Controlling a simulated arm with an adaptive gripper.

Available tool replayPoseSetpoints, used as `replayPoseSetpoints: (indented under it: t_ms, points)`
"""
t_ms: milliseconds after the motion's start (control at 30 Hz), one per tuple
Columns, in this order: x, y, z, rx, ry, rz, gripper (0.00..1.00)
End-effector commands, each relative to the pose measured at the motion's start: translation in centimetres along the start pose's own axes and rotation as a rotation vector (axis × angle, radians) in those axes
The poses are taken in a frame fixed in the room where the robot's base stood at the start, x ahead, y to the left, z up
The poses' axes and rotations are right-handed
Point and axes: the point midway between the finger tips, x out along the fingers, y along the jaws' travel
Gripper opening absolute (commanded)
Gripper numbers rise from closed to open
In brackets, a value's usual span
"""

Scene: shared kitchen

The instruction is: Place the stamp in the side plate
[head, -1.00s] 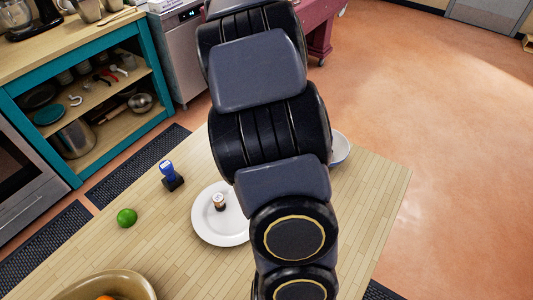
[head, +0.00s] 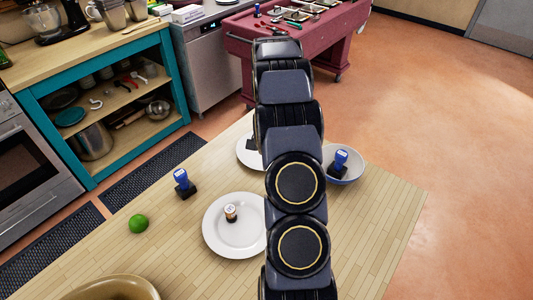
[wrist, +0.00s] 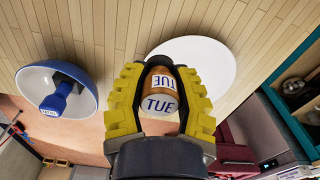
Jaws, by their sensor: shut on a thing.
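My gripper (wrist: 159,105) has yellow fingers and is shut on a wooden stamp (wrist: 162,82) with a white "TUE" label. In the wrist view it is beside and partly over the edge of a white plate (wrist: 215,62); the height above it is unclear. In the head view the arm hides the held stamp and most of the gripper. A white plate (head: 243,151) at the back is partly hidden by the arm and seems to be that plate. A larger white plate (head: 222,242) in front holds another small wooden stamp (head: 231,212).
A blue-and-white bowl (head: 355,176) holding a blue stamp (head: 340,160) stands right of the arm; the bowl (wrist: 36,76) is left in the wrist view. Another blue stamp (head: 183,182) and a lime (head: 138,223) stand left. A tan bowl (head: 115,288) is at the front.

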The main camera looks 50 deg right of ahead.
Motion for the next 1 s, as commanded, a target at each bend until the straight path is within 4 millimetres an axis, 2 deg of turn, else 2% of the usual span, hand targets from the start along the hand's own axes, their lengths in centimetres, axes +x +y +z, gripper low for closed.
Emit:
replayPoseSetpoints:
  t_ms: [167, 400, 500, 867, 1000]
  points:
    - [1.3, -1.5, -2.4, 0.002, 0.001, -0.002, 0.00]
    - [4.8, -3.0, -4.8, 0.001, 0.000, -0.001, 0.00]
    - [5.8, -3.4, -5.4, 0.001, -0.003, 0.000, 0.00]
    - [7.2, -4.1, -6.4, 0.000, 0.000, -0.001, 0.00]
    - [9.4, -4.0, -6.5, 0.001, -0.002, 0.000, 0.00]
